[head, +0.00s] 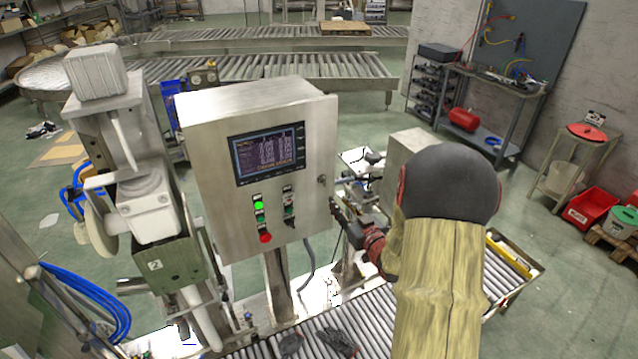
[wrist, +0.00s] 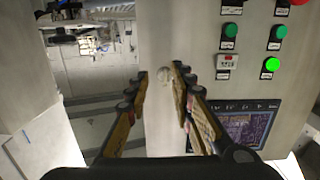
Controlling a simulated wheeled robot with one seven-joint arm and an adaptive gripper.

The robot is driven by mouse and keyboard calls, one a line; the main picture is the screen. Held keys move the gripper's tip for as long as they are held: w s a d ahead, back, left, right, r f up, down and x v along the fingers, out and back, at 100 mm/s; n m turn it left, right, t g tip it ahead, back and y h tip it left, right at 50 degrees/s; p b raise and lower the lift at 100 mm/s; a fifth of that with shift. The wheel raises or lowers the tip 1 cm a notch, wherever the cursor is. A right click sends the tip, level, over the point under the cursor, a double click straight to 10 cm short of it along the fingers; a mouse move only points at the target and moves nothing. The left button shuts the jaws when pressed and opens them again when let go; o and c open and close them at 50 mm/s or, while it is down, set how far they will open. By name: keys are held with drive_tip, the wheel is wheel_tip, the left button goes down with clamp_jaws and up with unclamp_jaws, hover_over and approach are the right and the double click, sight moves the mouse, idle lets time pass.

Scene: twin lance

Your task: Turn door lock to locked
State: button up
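The door lock (head: 322,181) is a small round metal knob on the right side of the steel control cabinet's door (head: 225,200). My gripper (head: 345,214) is beside the cabinet's right edge, below and right of the lock in the head view. In the wrist view my gripper (wrist: 159,73) is open, with yellowish pads on both fingers. I cannot tell whether a finger touches the lock, nor which way the lock is turned.
The door carries a screen (head: 268,153) and several buttons, including a lit green one (head: 258,205) and a red one (head: 265,238). A roller conveyor (head: 390,330) runs below. A machine (head: 150,200) stands left of the cabinet.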

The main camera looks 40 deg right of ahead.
sight(325, 182)
drive_tip(key=shift+t, duration=0.5)
drive_tip(key=w, duration=0.2)
drive_tip(key=w+d+r, duration=0.1)
drive_tip(key=w, duration=0.2)
drive_tip(key=w+r+p, duration=0.1)
drive_tip(key=w, duration=0.1)
drive_tip(key=shift+w+d+r, duration=0.15)
drive_tip(key=shift+w+r, duration=0.1)
drive_tip(key=shift+w, duration=0.1)
drive_tip(key=shift+c, duration=0.2)
clamp_jaws()
